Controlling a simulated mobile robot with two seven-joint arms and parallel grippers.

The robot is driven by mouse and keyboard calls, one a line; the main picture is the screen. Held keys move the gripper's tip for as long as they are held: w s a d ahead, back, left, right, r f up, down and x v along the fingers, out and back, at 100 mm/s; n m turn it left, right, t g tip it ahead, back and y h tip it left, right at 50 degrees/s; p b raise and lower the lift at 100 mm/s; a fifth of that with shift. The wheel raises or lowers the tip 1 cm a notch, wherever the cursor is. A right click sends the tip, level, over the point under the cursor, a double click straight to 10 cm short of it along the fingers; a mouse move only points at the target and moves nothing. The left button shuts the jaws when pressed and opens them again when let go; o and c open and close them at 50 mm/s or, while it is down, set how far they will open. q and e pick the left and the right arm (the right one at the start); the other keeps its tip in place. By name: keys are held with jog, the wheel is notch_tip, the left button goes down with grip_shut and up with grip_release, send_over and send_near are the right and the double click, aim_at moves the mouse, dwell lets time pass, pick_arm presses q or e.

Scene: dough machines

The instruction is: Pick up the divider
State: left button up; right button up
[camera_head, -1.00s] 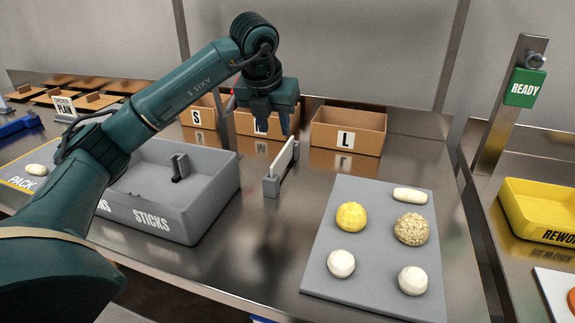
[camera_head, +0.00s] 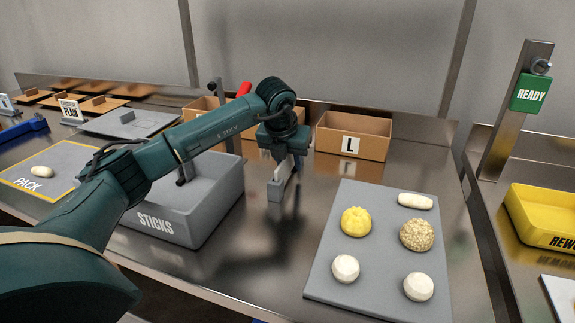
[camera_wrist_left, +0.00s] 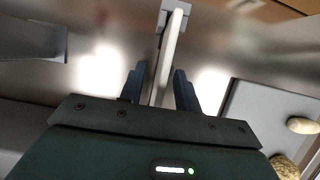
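The divider is a thin white upright panel with grey end posts (camera_head: 275,191). It stands on the steel table between the grey STICKS bin and the grey mat with dough pieces. My left gripper (camera_head: 288,163) is right over it, pointing down. In the left wrist view, the divider (camera_wrist_left: 171,45) runs between the two fingers of the left gripper (camera_wrist_left: 160,82). The fingers are open, with a gap visible on each side of the panel. The gripper covers part of the divider in the head view. My right gripper is not in view.
The STICKS bin (camera_head: 222,201) stands left of the divider. The mat (camera_head: 378,270) with several dough pieces lies to the right. The cardboard L box (camera_head: 372,148) and other boxes stand behind. A yellow tray (camera_head: 528,226) is far right. Bare steel lies in front of the divider.

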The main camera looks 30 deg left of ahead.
pick_arm(q)
jog(key=shift+c, duration=0.4)
grip_shut()
jog(key=shift+r, duration=0.1)
